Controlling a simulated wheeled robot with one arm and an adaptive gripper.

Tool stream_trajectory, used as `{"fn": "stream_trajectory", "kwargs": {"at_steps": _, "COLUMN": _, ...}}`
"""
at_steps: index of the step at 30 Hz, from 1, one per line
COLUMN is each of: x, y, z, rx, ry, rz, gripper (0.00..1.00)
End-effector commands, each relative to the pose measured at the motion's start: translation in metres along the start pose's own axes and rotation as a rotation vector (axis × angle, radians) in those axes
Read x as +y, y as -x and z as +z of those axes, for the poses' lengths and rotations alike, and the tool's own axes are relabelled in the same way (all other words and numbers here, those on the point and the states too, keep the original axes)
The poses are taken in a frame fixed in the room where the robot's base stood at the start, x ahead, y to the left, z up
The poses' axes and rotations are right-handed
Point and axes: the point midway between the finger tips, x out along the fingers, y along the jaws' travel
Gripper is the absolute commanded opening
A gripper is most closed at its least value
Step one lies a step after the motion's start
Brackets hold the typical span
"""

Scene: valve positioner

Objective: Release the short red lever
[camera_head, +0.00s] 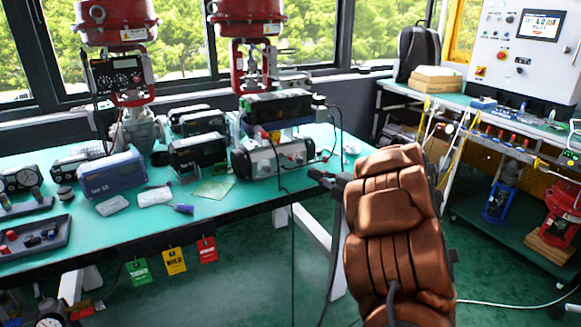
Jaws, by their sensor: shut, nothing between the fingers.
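My gripper (318,174) is small and dark at the end of my brown-sleeved arm. Small red handles (499,134) sit in a row with blue ones along the front of the right-hand bench, far to the right of my gripper. Another red fitting (84,310) shows at the bottom left below the workbench. I cannot tell which of these, if any, is the short red lever. My gripper touches none of them.
Red-topped valve actuators (245,25) stand at the back of the workbench. A grey actuator body (270,158) is left of my gripper, with black cables hanging nearby. A white control cabinet (525,55) stands at right. Green floor is open between the benches.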

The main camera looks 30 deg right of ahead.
Motion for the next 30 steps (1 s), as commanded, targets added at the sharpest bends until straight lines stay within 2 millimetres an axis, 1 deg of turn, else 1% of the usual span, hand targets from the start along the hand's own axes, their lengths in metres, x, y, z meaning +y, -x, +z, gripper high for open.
{"fn": "stream_trajectory", "kwargs": {"at_steps": 5, "x": 0.0, "y": -0.001, "z": 0.0, "rx": -0.001, "ry": 0.0, "rz": 0.0, "gripper": 0.0}}
{"fn": "stream_trajectory", "kwargs": {"at_steps": 8, "x": 0.0, "y": -0.006, "z": 0.0, "rx": 0.001, "ry": 0.0, "rz": 0.001, "gripper": 0.0}}
{"fn": "stream_trajectory", "kwargs": {"at_steps": 11, "x": 0.0, "y": -0.016, "z": -0.001, "rx": 0.002, "ry": 0.0, "rz": 0.001, "gripper": 0.0}}
{"fn": "stream_trajectory", "kwargs": {"at_steps": 14, "x": 0.0, "y": -0.03, "z": -0.001, "rx": 0.001, "ry": 0.0, "rz": -0.001, "gripper": 0.0}}
{"fn": "stream_trajectory", "kwargs": {"at_steps": 21, "x": 0.0, "y": -0.069, "z": -0.001, "rx": 0.002, "ry": 0.001, "rz": 0.0, "gripper": 0.0}}
{"fn": "stream_trajectory", "kwargs": {"at_steps": 24, "x": 0.0, "y": -0.082, "z": -0.001, "rx": 0.002, "ry": 0.001, "rz": 0.001, "gripper": 0.0}}
{"fn": "stream_trajectory", "kwargs": {"at_steps": 30, "x": -0.001, "y": -0.097, "z": 0.001, "rx": -0.003, "ry": -0.002, "rz": -0.001, "gripper": 0.0}}
